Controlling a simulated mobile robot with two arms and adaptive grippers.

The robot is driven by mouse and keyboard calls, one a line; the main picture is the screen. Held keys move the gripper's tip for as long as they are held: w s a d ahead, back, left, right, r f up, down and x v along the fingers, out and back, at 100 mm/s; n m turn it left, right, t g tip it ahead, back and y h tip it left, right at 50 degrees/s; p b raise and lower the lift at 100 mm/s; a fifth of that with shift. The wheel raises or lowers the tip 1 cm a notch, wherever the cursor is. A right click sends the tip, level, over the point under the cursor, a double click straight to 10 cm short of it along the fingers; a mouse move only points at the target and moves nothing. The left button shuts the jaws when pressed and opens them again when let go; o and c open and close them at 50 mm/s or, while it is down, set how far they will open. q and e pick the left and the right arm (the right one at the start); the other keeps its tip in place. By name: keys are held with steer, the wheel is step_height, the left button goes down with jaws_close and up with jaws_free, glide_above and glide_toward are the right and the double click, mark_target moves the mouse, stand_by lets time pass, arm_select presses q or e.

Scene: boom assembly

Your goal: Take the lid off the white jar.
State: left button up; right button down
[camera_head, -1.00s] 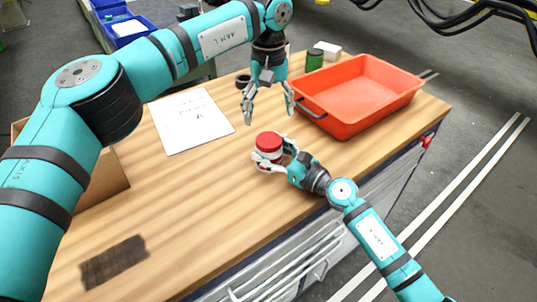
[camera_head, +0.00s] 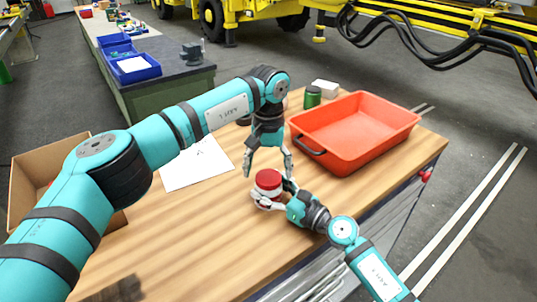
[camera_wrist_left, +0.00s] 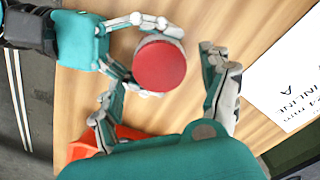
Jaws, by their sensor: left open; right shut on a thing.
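The white jar (camera_head: 265,199) stands on the wooden table with its red lid (camera_head: 268,181) on top. My right gripper (camera_head: 270,203) is shut around the jar's body from the right and front. My left gripper (camera_head: 268,172) is open and points down just above the lid, its fingers apart. In the left wrist view the red lid (camera_wrist_left: 159,65) shows from above, beyond my open left fingers (camera_wrist_left: 165,95). I cannot tell whether a left finger touches the lid. The right fingers hide much of the jar.
An orange-red tray (camera_head: 350,163) stands at the back right of the table. A paper sheet (camera_head: 197,167) lies left of the jar. A cardboard box (camera_head: 45,165) is at far left.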

arm_select(q)
steer(key=shift+f, duration=1.05)
steer(key=c, duration=1.1)
steer(key=o, duration=1.1)
steer(key=shift+o, duration=0.2)
step_height(320, 180, up, 8)
steer(key=shift+f, duration=0.1)
steer(key=shift+c, duration=0.2)
steer(key=shift+f, duration=3.9)
